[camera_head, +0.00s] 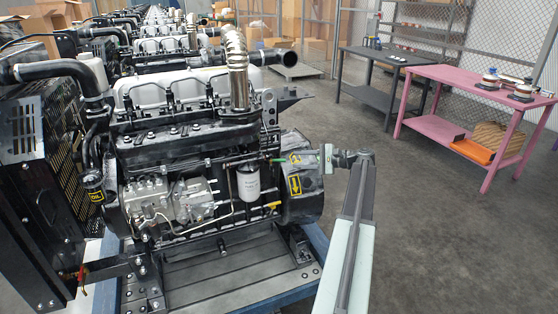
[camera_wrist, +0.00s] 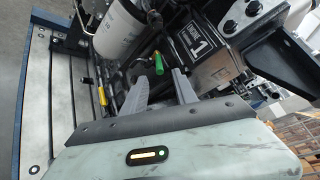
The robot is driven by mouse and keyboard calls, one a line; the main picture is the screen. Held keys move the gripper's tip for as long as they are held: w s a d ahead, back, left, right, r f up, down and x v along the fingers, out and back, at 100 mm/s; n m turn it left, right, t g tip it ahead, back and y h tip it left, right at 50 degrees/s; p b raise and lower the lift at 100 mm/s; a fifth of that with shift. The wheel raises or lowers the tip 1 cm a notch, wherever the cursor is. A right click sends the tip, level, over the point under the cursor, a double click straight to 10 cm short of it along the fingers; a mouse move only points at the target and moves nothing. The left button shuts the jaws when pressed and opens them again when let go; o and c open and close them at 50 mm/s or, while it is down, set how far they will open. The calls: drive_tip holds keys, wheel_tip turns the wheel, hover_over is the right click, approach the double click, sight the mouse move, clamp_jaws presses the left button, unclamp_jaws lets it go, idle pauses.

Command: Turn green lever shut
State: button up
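The green lever (camera_wrist: 158,62) shows in the wrist view as a short green handle among dark engine parts, just beyond my fingertips. In the head view the green lever (camera_head: 279,159) is a small green spot on the engine's right side, beside a yellow arrow label. My gripper (camera_wrist: 161,76) is open and empty, with its two grey fingers spread on either side of the line to the lever. In the head view my gripper (camera_head: 325,159) reaches the engine's right end. I cannot tell whether a finger touches the lever.
A white filter (camera_wrist: 118,33) stands left of the lever, with a yellow handle (camera_wrist: 102,95) below it. The diesel engine (camera_head: 185,150) sits on a blue-edged stand. A pink table (camera_head: 455,77) and a dark table (camera_head: 368,55) stand at right. Open floor lies between.

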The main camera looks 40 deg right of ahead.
sight(283, 160)
drive_tip(key=b+x, duration=0.1)
drive_tip(key=x, duration=0.6)
drive_tip(key=shift+w+a, duration=0.1)
drive_tip(key=shift+a, duration=0.05)
clamp_jaws()
drive_tip(key=n+g+y, duration=0.1)
drive_tip(key=w+n+g+y, duration=0.1)
drive_tip(key=n+y, duration=0.1)
drive_tip(key=d+n+g+y, duration=0.1)
drive_tip(key=y, duration=0.1)
drive_tip(key=shift+w+n+g, duration=0.15)
drive_tip(key=shift+n+g, duration=0.15)
drive_tip(key=shift+g, duration=0.1)
unclamp_jaws()
